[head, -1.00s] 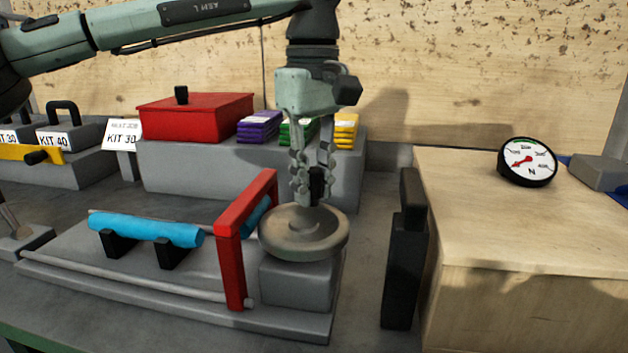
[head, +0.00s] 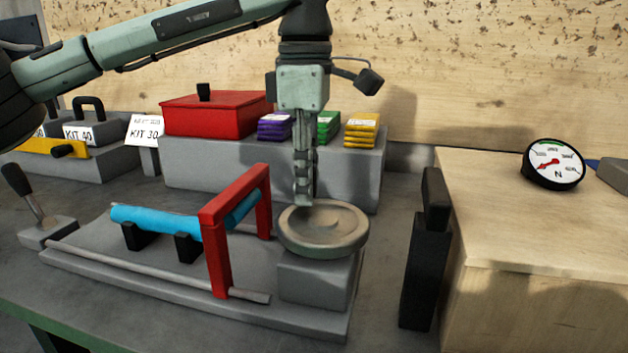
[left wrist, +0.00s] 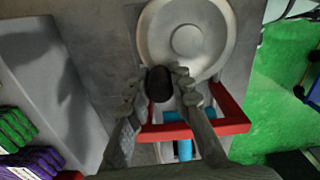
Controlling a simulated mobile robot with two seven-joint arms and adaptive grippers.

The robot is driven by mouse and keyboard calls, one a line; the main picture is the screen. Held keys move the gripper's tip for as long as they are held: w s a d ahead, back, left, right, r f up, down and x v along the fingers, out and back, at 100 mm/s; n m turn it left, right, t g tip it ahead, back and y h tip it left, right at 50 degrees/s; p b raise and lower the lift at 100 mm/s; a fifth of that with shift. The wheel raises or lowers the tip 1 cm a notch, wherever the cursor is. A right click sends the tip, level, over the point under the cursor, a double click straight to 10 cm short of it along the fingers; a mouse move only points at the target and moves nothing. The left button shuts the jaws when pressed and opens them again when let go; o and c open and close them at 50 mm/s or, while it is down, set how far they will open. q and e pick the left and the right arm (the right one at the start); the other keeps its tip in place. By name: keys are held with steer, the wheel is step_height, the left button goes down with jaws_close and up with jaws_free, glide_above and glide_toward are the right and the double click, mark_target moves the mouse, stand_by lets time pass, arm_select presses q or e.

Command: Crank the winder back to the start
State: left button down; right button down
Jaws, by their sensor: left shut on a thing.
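The winder is a round grey handwheel (head: 335,238) on a grey block, at the right end of a grey base (head: 160,290). A red arch-shaped frame (head: 216,255) straddles a blue cylinder (head: 165,222) lying on black supports, close to its right end. My left gripper (head: 303,196) points down at the wheel's back left rim. In the left wrist view the gripper (left wrist: 160,88) is shut on the wheel's black knob (left wrist: 160,84), beside the wheel (left wrist: 187,42) and the red frame (left wrist: 195,132). The knob is hidden in the head view. My right gripper is not in view.
A red box (head: 215,117) and stacked coloured packs (head: 362,130) sit on a grey step behind. A black upright block (head: 425,270) and a wooden box (head: 540,300) with a dial (head: 553,164) stand right.

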arm_select(q)
steer(key=shift+s+a+n, duration=0.15)
steer(key=shift+a+n, duration=0.2)
steer(key=shift+n, duration=0.55)
steer(key=c, duration=1.3)
jaws_free()
steer(key=shift+c, duration=0.2)
step_height(320, 180, up, 12)
